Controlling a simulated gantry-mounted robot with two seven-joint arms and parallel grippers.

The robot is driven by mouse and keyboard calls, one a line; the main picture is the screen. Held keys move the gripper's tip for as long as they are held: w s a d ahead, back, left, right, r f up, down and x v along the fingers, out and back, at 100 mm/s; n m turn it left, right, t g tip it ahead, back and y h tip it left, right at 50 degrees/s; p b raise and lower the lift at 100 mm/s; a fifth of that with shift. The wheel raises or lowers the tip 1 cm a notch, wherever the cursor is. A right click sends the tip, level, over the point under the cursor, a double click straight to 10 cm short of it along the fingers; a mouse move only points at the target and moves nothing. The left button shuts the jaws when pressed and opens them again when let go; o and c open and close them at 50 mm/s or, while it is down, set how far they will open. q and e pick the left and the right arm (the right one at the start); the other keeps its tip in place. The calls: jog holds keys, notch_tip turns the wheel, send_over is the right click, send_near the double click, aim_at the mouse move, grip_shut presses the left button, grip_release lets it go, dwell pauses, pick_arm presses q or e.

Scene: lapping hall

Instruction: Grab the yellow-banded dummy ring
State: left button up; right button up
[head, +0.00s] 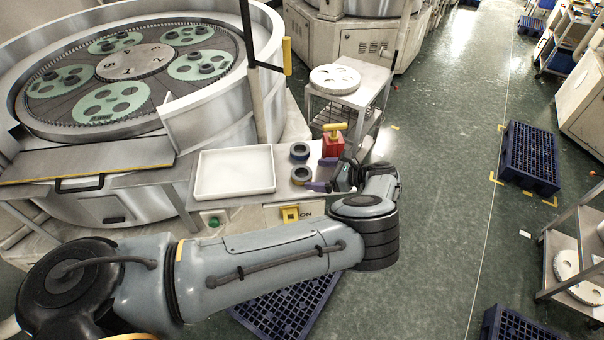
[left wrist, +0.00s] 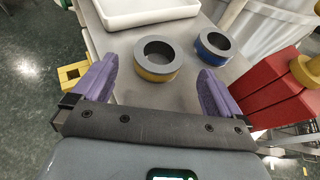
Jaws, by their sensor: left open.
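The yellow-banded dummy ring (head: 301,175) lies flat on the metal side table, a dark grey ring with a yellow band around its side. In the left wrist view the ring (left wrist: 155,74) shows just ahead of my left gripper, between the lines of its fingers. My left gripper (head: 316,174) has purple fingers and is open and empty, low over the table on the right of the ring. It also shows in the left wrist view (left wrist: 158,68). I cannot tell any contact with the ring. My right gripper is out of view.
A blue-banded ring (head: 299,151) lies close behind the yellow-banded one. A white tray (head: 235,172) is on the left. A red block with a yellow top (head: 333,142) stands behind the gripper. The large lapping machine (head: 205,120) borders the table.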

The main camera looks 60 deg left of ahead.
aim_at(296, 171)
pick_arm(q)
jog(key=shift+s+a, duration=0.2)
jog(key=shift+a, duration=0.05)
jog(key=p+x, duration=0.1)
jog(key=x, duration=0.1)
jog(key=p+x, duration=0.1)
jog(key=x, duration=0.1)
jog(key=shift+s+r, duration=0.1)
jog(key=shift+r, duration=0.15)
jog(key=shift+s+a+f, duration=0.2)
jog(key=shift+a, duration=0.05)
jog(key=c, duration=1.4)
jog(key=shift+c, duration=0.3)
jog(key=shift+r, duration=0.15)
